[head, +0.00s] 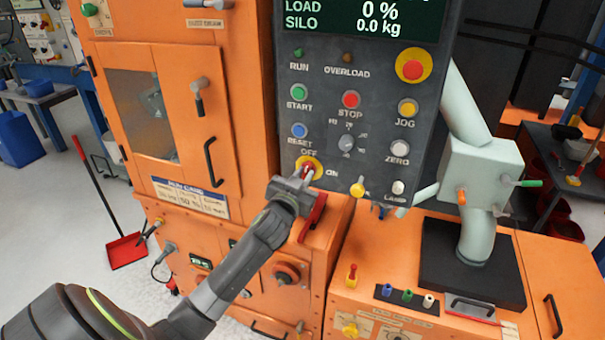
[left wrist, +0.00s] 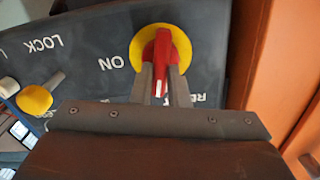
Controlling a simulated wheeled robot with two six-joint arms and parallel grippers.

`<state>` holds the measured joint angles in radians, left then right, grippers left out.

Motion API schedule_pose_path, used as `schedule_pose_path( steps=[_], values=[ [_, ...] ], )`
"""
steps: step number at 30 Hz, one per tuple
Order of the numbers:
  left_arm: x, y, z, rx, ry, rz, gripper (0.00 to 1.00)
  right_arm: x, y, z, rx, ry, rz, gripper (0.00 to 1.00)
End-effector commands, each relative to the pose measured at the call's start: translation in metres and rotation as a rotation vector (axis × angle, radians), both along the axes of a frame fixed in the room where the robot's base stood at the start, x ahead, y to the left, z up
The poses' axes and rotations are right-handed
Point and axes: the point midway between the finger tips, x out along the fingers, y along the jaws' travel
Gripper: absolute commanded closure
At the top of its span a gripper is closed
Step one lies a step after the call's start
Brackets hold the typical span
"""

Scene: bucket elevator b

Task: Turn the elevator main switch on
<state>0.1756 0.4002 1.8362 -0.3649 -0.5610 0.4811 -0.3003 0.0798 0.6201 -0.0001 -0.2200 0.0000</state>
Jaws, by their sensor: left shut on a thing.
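The elevator main switch (head: 314,163) is a red knob on a yellow round plate, low on the dark control panel (head: 360,77). OFF is printed above it and ON to its right. My left gripper (head: 300,177) reaches it from the lower left and is shut on the red knob. In the left wrist view, which is upside down to the panel, the switch (left wrist: 163,52) sits between the two fingers (left wrist: 160,88). The knob's white mark lies at its lower end, toward the panel's OFF side; OFF is hidden there. My right gripper is not in view.
Close around the switch are a blue RESET button (head: 299,130), a selector dial (head: 346,143) and a yellow knob (head: 358,187). A red lever (head: 313,217) stands just below my gripper. The panel display (head: 362,15) is lit and reads LOAD 0 %.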

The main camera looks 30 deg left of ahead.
Motion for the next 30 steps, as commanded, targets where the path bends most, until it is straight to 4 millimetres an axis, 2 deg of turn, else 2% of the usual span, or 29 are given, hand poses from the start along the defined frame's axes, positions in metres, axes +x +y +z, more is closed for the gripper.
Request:
schedule_pose_path(
  steps=[3,30],
  values=[
    [0.000,-0.001,0.002,0.104,0.028,0.001,1.00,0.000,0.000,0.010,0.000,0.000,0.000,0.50],
    [0.001,-0.005,-0.003,0.934,0.227,-0.001,1.00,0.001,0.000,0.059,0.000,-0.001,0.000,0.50]
  ],
)
